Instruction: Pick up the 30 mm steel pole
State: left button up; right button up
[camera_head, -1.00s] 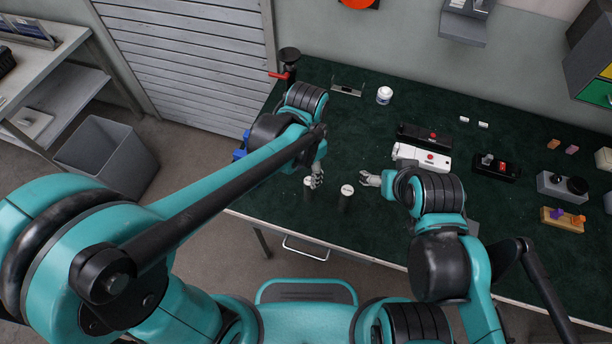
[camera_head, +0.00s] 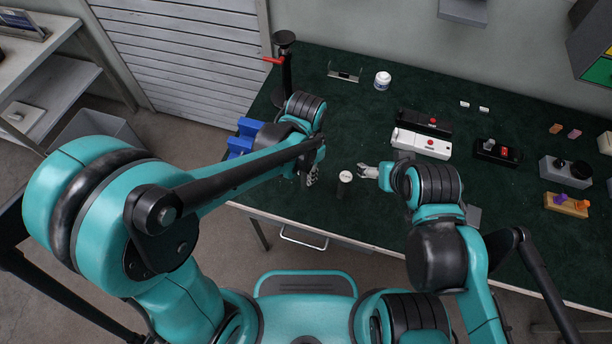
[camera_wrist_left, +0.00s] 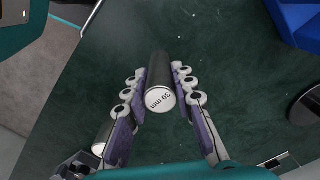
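The 30 mm steel pole (camera_wrist_left: 159,90) is a dark cylinder with a pale end cap reading "30 mm" in the left wrist view. It lies between the two fingers of my left gripper (camera_wrist_left: 161,72), which stand on either side of it with what looks like a narrow gap. In the head view my left gripper (camera_head: 312,174) hides most of this pole. A second dark pole with a pale cap (camera_head: 344,180) stands upright to its right. In the left wrist view a pole (camera_wrist_left: 103,142) is partly hidden behind the left finger. My right gripper (camera_head: 367,171) is near the second pole; its fingers are too small to judge.
The green tabletop (camera_head: 330,110) holds a white jar (camera_head: 382,80), a white box (camera_head: 420,144) and a black box (camera_head: 425,122) toward the back. A blue object (camera_head: 240,140) is at the left edge. The front edge is close to the poles.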

pick_arm(q)
grip_shut()
